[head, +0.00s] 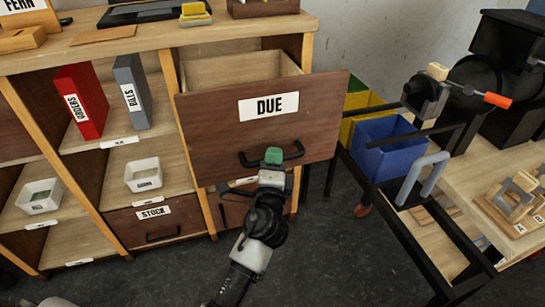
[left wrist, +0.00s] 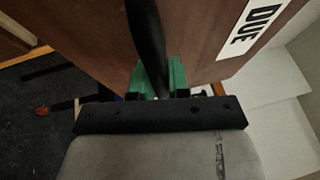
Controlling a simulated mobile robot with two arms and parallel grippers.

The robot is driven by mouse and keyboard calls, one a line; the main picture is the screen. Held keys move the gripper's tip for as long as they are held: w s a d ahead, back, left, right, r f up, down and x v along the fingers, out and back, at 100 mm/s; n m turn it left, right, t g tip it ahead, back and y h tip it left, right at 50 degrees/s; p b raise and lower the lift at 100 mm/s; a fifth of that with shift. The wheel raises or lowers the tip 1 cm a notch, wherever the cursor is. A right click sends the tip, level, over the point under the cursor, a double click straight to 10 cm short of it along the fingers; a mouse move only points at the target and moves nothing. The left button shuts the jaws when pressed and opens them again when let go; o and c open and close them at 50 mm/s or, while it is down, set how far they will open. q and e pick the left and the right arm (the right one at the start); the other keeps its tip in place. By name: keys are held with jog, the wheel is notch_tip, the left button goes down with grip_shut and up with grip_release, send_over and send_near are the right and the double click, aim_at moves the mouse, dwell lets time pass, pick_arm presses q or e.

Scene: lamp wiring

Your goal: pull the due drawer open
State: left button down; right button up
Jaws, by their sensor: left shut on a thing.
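The due drawer (head: 225,136) is a brown wooden drawer with a white DUE label (head: 269,106). It stands pulled out from the cabinet, and its pale inside shows behind the front. Its black bar handle (head: 293,153) runs along the lower front. My left gripper (head: 273,157) has green fingertips shut on the handle. In the left wrist view the green fingertips (left wrist: 158,78) sit on both sides of the dark handle bar (left wrist: 146,40), close to the drawer front. My right gripper is not in view.
The stock drawer (head: 150,217) is shut at the lower left. A red binder (head: 82,102), a grey binder (head: 132,92) and white bins (head: 143,174) fill the shelves. A cart with a blue bin (head: 388,143) stands right of the drawer. Dark floor is free in front.

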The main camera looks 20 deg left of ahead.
pick_arm(q)
jog(key=shift+s+d, duration=0.25)
jog(key=shift+s, duration=0.2)
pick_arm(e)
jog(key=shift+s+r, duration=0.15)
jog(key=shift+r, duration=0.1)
pick_arm(q)
jog(key=c, duration=1.1)
grip_release()
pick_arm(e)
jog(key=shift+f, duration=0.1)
pick_arm(q)
jog(key=b+v, duration=0.1)
jog(key=v, duration=0.9)
jog(key=shift+s+b, duration=0.35)
jog(key=shift+b, duration=0.05)
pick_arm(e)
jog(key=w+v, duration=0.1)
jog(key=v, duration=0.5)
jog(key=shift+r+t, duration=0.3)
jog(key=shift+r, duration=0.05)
